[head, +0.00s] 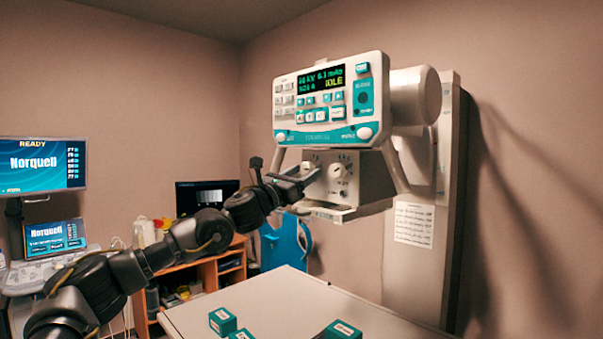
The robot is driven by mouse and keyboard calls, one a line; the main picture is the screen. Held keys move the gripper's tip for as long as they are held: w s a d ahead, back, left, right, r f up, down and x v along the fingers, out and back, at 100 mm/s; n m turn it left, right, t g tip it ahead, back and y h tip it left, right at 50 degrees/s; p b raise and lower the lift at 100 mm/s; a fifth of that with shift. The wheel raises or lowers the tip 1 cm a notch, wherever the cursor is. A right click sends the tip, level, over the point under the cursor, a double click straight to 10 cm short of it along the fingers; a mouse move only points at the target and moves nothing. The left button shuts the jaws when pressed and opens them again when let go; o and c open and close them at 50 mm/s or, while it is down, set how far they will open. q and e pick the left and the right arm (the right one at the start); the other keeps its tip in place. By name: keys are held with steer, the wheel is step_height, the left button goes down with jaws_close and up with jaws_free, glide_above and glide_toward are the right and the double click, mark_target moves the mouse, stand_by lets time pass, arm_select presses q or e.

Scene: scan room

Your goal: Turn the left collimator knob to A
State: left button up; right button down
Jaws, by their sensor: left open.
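The white collimator box (371,178) hangs under the teal and white control panel (330,100). Its front carries two dial knobs side by side. The right knob (336,172) shows clearly, with small marks around it. The left knob is mostly hidden by my left gripper, so I cannot tell its setting. My left gripper (312,176) reaches in from the left, its open fingers at the left knob. I cannot tell whether they touch it. My right gripper is not in view.
A patient table (272,297) with teal boxes (222,321) lies below. A ledge (345,213) juts out under the collimator, and a handle bar (394,166) slants down at its right. Monitors (42,163) and a wooden desk (208,268) stand at the left.

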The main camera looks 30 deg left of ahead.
arm_select(q)
steer(key=c, duration=1)
